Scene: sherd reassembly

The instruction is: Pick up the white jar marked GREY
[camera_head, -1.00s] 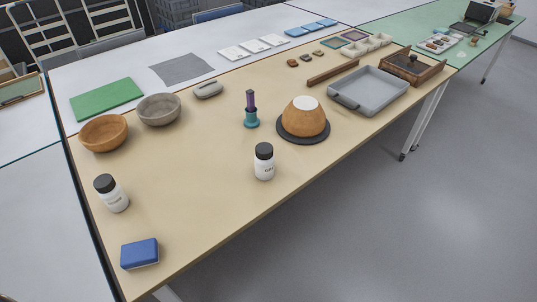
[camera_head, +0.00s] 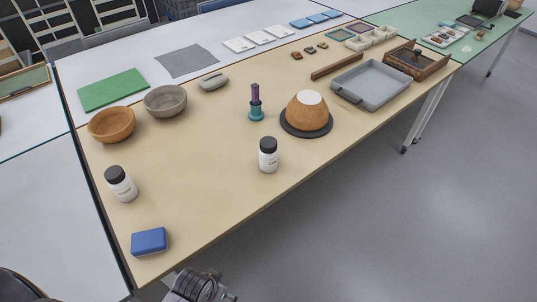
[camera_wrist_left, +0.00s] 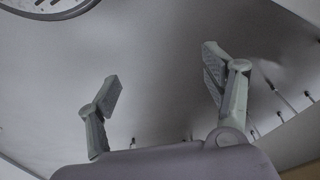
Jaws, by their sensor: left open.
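Two white jars with black lids stand upright on the tan table in the head view. One jar (camera_head: 268,158) is near the front edge at the middle, the other jar (camera_head: 121,187) is at the left. Their labels carry dark print too small to read, so I cannot tell which is marked GREY. My left gripper (camera_wrist_left: 160,85) is open in the left wrist view, with nothing between its fingers and no jar in that view. A grey arm part of mine shows at the bottom of the head view, off the table's front edge. My right gripper is not identifiable.
A blue block (camera_head: 149,241) lies at the near left corner. A wooden bowl (camera_head: 111,125) and grey bowl (camera_head: 165,101) stand behind the left jar. A teal-and-purple stand (camera_head: 256,104) and an orange domed vessel (camera_head: 307,113) stand behind the middle jar. Table between the jars is clear.

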